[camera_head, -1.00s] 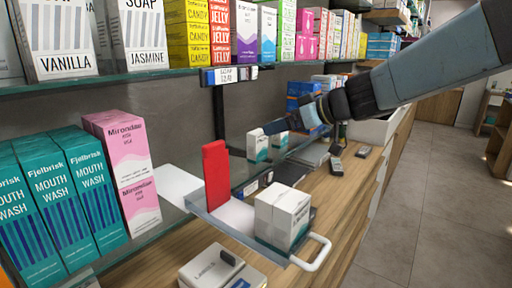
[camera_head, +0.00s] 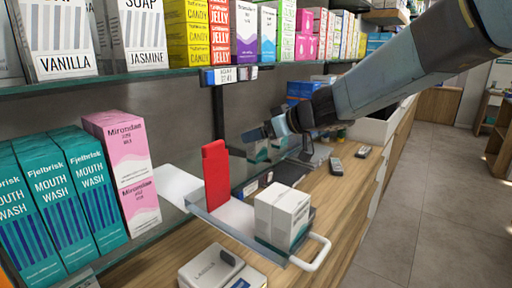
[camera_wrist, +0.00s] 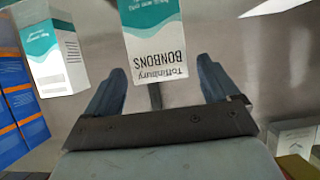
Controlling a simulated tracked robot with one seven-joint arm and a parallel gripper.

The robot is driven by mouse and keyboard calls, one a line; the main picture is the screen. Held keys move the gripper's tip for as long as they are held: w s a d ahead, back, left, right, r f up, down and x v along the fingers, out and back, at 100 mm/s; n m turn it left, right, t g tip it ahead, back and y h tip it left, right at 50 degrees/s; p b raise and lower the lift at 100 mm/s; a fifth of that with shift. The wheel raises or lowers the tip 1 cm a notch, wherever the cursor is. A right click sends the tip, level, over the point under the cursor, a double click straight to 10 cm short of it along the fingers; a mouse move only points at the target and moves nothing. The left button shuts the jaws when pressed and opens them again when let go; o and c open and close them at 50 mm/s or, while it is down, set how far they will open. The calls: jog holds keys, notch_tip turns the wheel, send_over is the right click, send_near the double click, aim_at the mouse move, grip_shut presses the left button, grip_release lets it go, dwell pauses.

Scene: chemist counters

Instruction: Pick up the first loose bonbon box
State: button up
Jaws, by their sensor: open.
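In the wrist view, my gripper (camera_wrist: 162,66) is open, with a blue finger on either side. A box lettered "Tottinbury BONBONS" (camera_wrist: 155,45) lies between and ahead of the fingers, with visible gaps at both sides. Another white-and-teal box (camera_wrist: 54,60) is to its left.
A tray with a handle (camera_head: 318,252) holds similar white-and-teal boxes (camera_head: 283,215) and a red upright divider (camera_head: 216,175). Mouthwash boxes (camera_head: 80,190) and pink boxes (camera_head: 128,165) stand left. A stocked shelf (camera_head: 130,78) hangs above. Blue-and-orange boxes (camera_wrist: 15,95) stand left in the wrist view.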

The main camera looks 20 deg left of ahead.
jog(key=shift+c, duration=0.2)
jog(key=c, duration=1.1)
jog(key=shift+o, duration=0.2)
